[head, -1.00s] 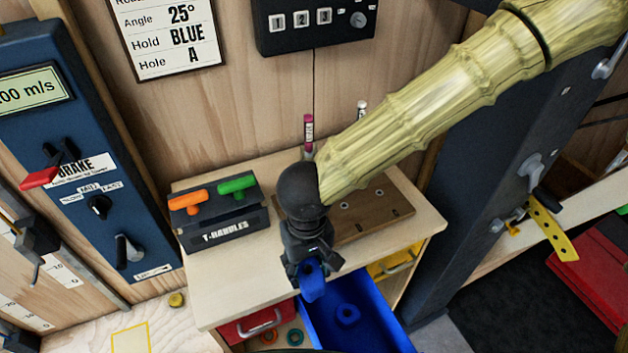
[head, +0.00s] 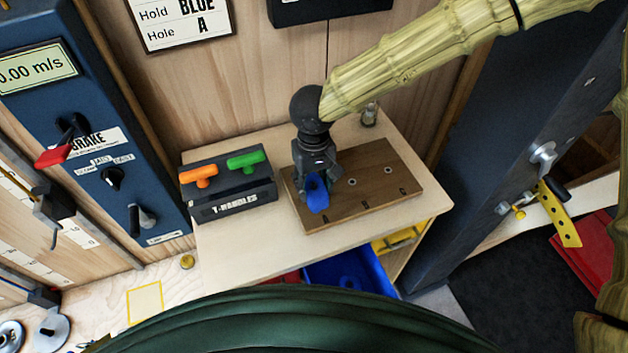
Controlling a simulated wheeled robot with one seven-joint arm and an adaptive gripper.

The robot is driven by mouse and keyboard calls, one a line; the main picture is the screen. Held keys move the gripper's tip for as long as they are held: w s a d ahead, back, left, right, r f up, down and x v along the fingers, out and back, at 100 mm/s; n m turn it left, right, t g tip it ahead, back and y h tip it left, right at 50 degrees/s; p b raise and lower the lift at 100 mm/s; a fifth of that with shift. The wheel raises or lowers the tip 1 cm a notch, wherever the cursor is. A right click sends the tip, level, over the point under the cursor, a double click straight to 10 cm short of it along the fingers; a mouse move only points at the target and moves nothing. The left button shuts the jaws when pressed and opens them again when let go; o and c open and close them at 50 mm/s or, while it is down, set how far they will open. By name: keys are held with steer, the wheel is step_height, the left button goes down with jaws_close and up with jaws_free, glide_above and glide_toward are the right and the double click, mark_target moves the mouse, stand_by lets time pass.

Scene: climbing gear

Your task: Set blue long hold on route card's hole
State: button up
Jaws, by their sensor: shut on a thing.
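My gripper (head: 316,180) is shut on the blue long hold (head: 317,197), which points down toward the front of the picture. The hold is over the left part of the brown wooden board (head: 360,205), which lies on the small table. Whether the hold touches the board cannot be told. Two holes with metal rims show to the right on the board; the left part is hidden behind my gripper and the hold. The route card (head: 182,20) on the back wall reads Hold BLUE, Hole A; its top is cut off.
A T-handles block (head: 232,206) with an orange and a green handle stands left of the board. A small jar (head: 369,114) stands behind the board. The front left tabletop is clear.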

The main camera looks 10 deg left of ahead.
mark_target(314, 185)
steer(key=shift+w+a+f, duration=0.1)
steer(key=shift+w+a, duration=0.05)
steer(key=shift+w, duration=0.95)
steer(key=shift+f+p, duration=0.75)
steer(key=shift+f, duration=1.05)
steer(key=o, duration=1.2)
steer(key=shift+f, duration=0.15)
steer(key=shift+c, duration=0.2)
step_height(314, 185, up, 12)
steer(key=shift+r+b, duration=0.15)
steer(key=shift+b, duration=0.7)
